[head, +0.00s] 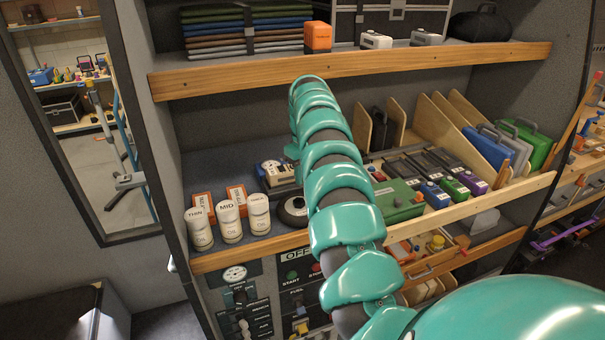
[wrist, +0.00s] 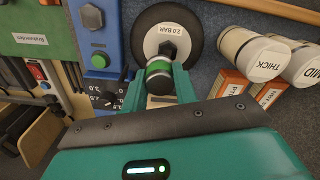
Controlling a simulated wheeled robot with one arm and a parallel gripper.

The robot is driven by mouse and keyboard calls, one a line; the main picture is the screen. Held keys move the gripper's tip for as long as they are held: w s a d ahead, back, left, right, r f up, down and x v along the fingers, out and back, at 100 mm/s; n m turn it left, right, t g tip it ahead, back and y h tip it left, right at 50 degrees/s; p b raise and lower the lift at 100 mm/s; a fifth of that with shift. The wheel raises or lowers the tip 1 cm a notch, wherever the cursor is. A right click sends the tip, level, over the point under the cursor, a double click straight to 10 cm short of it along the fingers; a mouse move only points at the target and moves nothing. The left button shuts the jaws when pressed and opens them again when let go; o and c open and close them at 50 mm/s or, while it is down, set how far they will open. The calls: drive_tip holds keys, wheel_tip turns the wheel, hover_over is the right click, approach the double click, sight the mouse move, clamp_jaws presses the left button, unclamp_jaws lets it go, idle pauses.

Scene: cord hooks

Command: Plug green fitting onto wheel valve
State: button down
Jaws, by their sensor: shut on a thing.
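In the wrist view, the green fitting (wrist: 158,68), a short cylinder with a green band and pale grey ends, sits between the two teal fingers of my gripper (wrist: 159,84). The gripper is shut on it. Right beyond it is the black wheel (wrist: 199,36) with a pale hub labelled "2.0 BAR". The fitting's far end overlaps the hub's lower edge in the picture; I cannot tell whether they touch. The valve itself I cannot make out. In the head view the wheel (head: 292,211) lies on the middle shelf, partly behind my arm, which hides the fitting.
A blue unit (wrist: 97,55) with a green button and a black dial stands left of the wheel. White cans, one labelled THICK (wrist: 262,58), and orange boxes (wrist: 235,88) are on the right. A green case (head: 398,202) lies right of my arm. The wooden shelf edge (head: 240,253) runs in front.

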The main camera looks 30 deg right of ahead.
drive_tip(key=shift+w+a+m, duration=0.3)
drive_tip(key=shift+a+m, duration=0.3)
drive_tip(key=shift+a, duration=0.05)
drive_tip(key=shift+w+f+m, duration=0.1)
drive_tip(key=shift+w+m, duration=0.1)
drive_tip(key=shift+m, duration=0.9)
drive_tip(key=shift+f+m, duration=0.1)
drive_tip(key=shift+m, duration=0.2)
drive_tip(key=shift+f+p, duration=0.55)
drive_tip(key=shift+f, duration=2.2)
drive_tip(key=shift+p, duration=0.85)
drive_tip(key=shift+b, duration=0.45)
